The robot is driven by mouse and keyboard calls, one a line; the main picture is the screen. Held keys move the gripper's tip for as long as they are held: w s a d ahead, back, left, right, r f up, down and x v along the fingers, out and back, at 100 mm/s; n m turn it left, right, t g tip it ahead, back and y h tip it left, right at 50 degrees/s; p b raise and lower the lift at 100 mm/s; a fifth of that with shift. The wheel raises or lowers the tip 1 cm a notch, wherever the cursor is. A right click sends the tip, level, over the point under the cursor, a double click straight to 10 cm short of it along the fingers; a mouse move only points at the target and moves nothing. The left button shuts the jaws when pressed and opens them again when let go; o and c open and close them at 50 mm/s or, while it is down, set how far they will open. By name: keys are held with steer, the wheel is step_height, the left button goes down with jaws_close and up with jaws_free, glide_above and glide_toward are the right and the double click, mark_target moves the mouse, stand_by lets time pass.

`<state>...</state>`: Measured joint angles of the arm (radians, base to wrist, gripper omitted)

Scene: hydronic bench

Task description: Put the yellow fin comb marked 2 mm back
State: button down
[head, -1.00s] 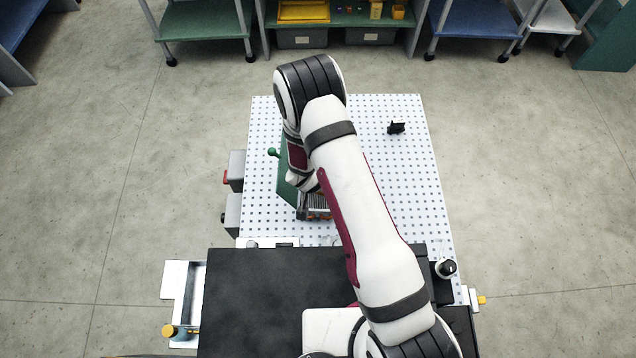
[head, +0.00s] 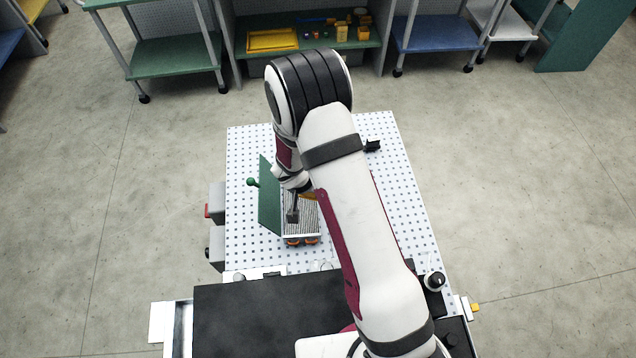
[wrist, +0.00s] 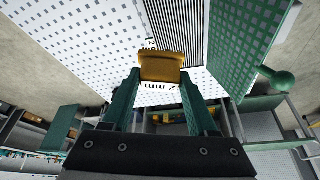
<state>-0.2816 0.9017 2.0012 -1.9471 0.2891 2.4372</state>
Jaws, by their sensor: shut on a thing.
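The yellow fin comb (wrist: 163,66) is in my gripper (wrist: 161,77), pinched between its two green fingers in the wrist view. Black "2 mm" lettering shows right by the comb. The comb's toothed end points away from my gripper, towards the white perforated board. In the head view a small yellow patch (head: 308,196) shows beside my wrist, and my arm hides most of the gripper. A finned block (head: 309,222) with orange parts at its near end lies beside it on the board; its fins (wrist: 177,22) show beyond the comb in the wrist view.
A green upright panel (head: 268,200) with a green ball knob (head: 252,182) stands left of the finned block. A small black item (head: 373,146) is at the board's (head: 395,210) right. A shelf behind holds a yellow tray (head: 272,40). The board's right side is mostly clear.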

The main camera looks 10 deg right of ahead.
steer(key=w+d+r, duration=0.1)
steer(key=d+r, duration=0.3)
steer(key=r, duration=0.3)
steer(key=w+d+r, duration=0.2)
steer(key=d+r, duration=0.2)
steer(key=r, duration=0.4)
steer(key=s+r+n+y, duration=0.1)
steer(key=s+r+n, duration=0.3)
steer(key=r, duration=1)
steer(key=w+d+f+n+y, duration=0.1)
steer(key=w+d+f, duration=0.4)
steer(key=w+f, duration=0.6)
steer(key=w+d+f, duration=0.1)
steer(key=d+f, duration=0.3)
steer(key=f, duration=0.6)
steer(key=w+d+f, duration=0.1)
steer(key=d+f, duration=0.3)
steer(key=f, duration=0.7)
steer(key=shift+m, duration=0.3)
steer(key=w+a+f, duration=0.2)
steer(key=a+f, duration=0.1)
steer(key=w+a+f, duration=0.2)
steer(key=a+f, duration=0.1)
steer(key=w+a+f, duration=0.2)
steer(key=f, duration=0.2)
steer(key=shift+w+a+f, duration=0.1)
steer(key=shift+w+a, duration=0.2)
steer(key=shift+a, duration=0.1)
steer(key=shift+f, duration=0.25)
